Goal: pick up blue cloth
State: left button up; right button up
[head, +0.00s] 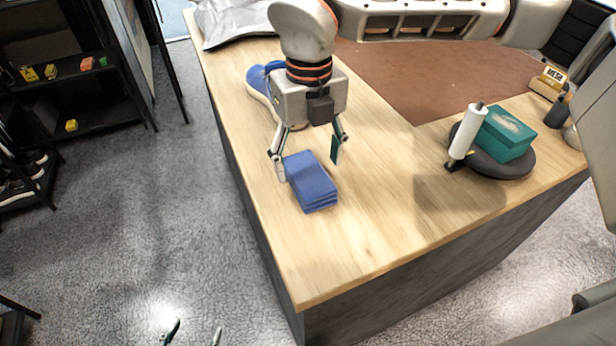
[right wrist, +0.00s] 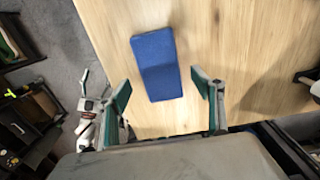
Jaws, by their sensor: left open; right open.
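The blue cloth (head: 314,185), a folded stack, lies on the wooden counter near its left edge. It also shows in the right wrist view as a blue rectangle (right wrist: 156,65) ahead of the fingers. My right gripper (head: 308,168) is open above the far end of the cloth, its two fingers on either side and nothing between them gripped. In the right wrist view, the open fingers (right wrist: 163,92) are spread wider than the cloth. My left gripper (head: 194,333) is open and empty at the bottom edge, over the floor; only its fingertips show.
A blue sneaker (head: 258,78) stands behind my right gripper, partly hidden. A teal box (head: 506,134) and a white roll (head: 467,131) stand on a dark round base (head: 502,165) at the right. A brown mat (head: 415,75) lies behind. Wood around the cloth's front is clear.

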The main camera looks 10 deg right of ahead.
aim_at(308, 174)
notch_tip(308, 174, down, 4)
jog(key=shift+w+f, duration=0.1)
jog(key=shift+w, duration=0.05)
jog(key=c, duration=1.3)
notch_tip(308, 174, up, 20)
jog(key=shift+r+p, duration=0.15)
jog(key=shift+p, duration=0.5)
jog(key=shift+o, duration=1.1)
